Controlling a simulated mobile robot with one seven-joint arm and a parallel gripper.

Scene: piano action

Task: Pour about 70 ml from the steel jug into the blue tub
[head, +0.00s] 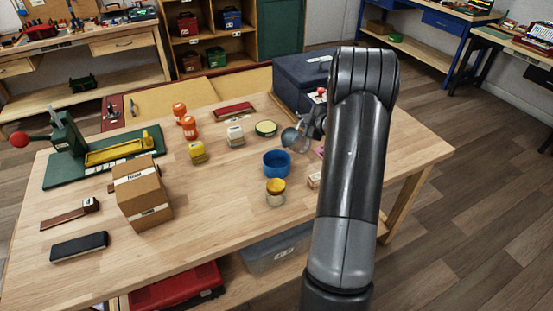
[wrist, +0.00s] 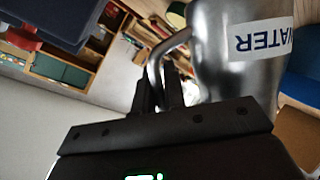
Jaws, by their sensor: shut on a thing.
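The steel jug (head: 291,138) is held above the table just behind and to the right of the blue tub (head: 277,163), partly hidden by my arm. It looks tilted toward the left. In the wrist view the jug (wrist: 222,45) fills the upper right, its WATER label upside down. My gripper (wrist: 163,95) is shut on the jug's handle. The blue tub stands upright on the table; its edge also seems to show in the wrist view (wrist: 302,82). I cannot see any stream, or the liquid level in the tub.
A yellow-topped jar (head: 276,193) stands in front of the tub. A round green-rimmed container (head: 266,128), a white-grey container (head: 235,136) and orange containers (head: 188,126) stand behind and left. A dark blue box (head: 300,80) is at the back.

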